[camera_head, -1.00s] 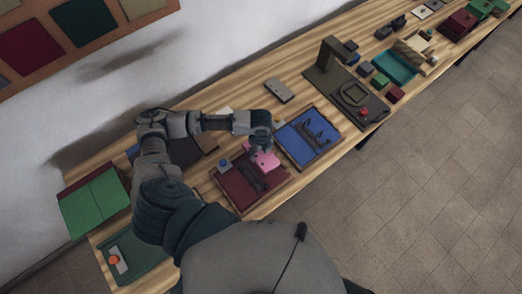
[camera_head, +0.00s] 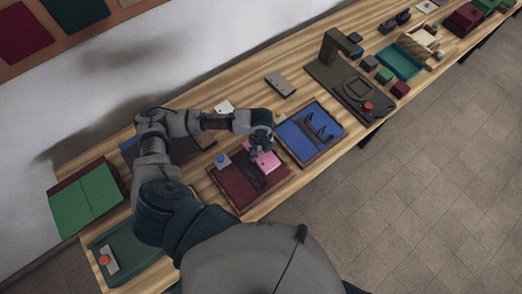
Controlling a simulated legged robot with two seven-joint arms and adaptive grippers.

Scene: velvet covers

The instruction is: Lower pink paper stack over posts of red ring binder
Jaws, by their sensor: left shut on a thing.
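The pink paper stack (camera_head: 267,161) shows in the head view at the upper right part of the red ring binder (camera_head: 232,186). My left gripper (camera_head: 260,150) is shut on the pink stack from above, and the arm comes in from the left. The binder lies open in a wooden-edged tray, with a dark ring mechanism (camera_head: 250,173) along its middle. The stack is beside or over this mechanism. I cannot tell whether the posts pass through the stack or how high it is. My right gripper is not in view.
A blue binder (camera_head: 296,138) with dark upright rings lies just right of the red one. A green binder (camera_head: 85,203) and a green tray (camera_head: 128,246) with an orange knob are at left. A dark punch-like device (camera_head: 345,85) stands farther right.

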